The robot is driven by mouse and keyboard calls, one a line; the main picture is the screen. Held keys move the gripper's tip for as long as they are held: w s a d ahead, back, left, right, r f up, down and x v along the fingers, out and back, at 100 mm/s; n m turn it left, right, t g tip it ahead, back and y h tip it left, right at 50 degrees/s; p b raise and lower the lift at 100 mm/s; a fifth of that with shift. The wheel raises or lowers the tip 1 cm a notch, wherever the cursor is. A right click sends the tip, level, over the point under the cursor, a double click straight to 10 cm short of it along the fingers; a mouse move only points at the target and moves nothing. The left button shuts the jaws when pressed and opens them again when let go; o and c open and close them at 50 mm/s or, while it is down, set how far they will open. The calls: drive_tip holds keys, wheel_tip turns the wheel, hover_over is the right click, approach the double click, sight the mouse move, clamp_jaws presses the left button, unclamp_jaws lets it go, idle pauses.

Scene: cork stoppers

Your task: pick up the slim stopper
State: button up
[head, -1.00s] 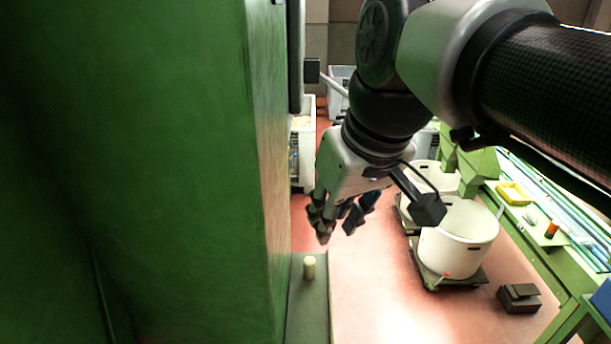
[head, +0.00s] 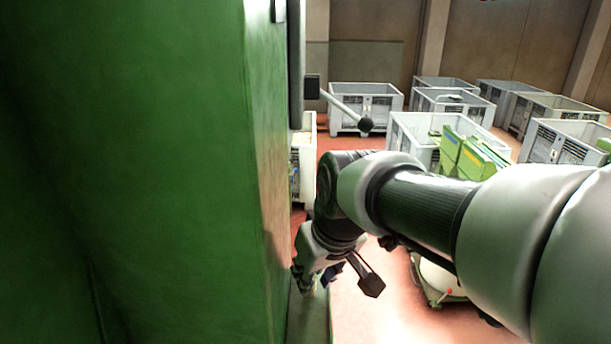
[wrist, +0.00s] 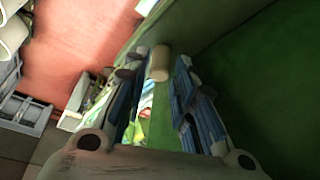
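The slim stopper (wrist: 158,63) is a pale tan cylinder. In the wrist view it shows at the far end of the gap between the two fingers of my gripper (wrist: 156,78), with bare space visible beside it. The fingers are apart, and I cannot tell how deep between them it sits. In the head view my gripper (head: 315,281) is low beside the large green panel, over the narrow green ledge (head: 307,318). The stopper is hidden behind the gripper there.
The tall green panel (head: 180,170) stands close on the left of my gripper. A lever with a black knob (head: 366,125) sticks out above. Grey crates (head: 365,112) stand on the reddish floor (head: 365,310) behind.

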drive_tip(key=x, duration=0.3)
drive_tip(key=shift+r, duration=0.1)
drive_tip(key=shift+s, duration=0.1)
drive_tip(key=shift+c, duration=0.5)
drive_tip(key=shift+c, duration=1.1)
drive_tip(key=shift+r, duration=0.2)
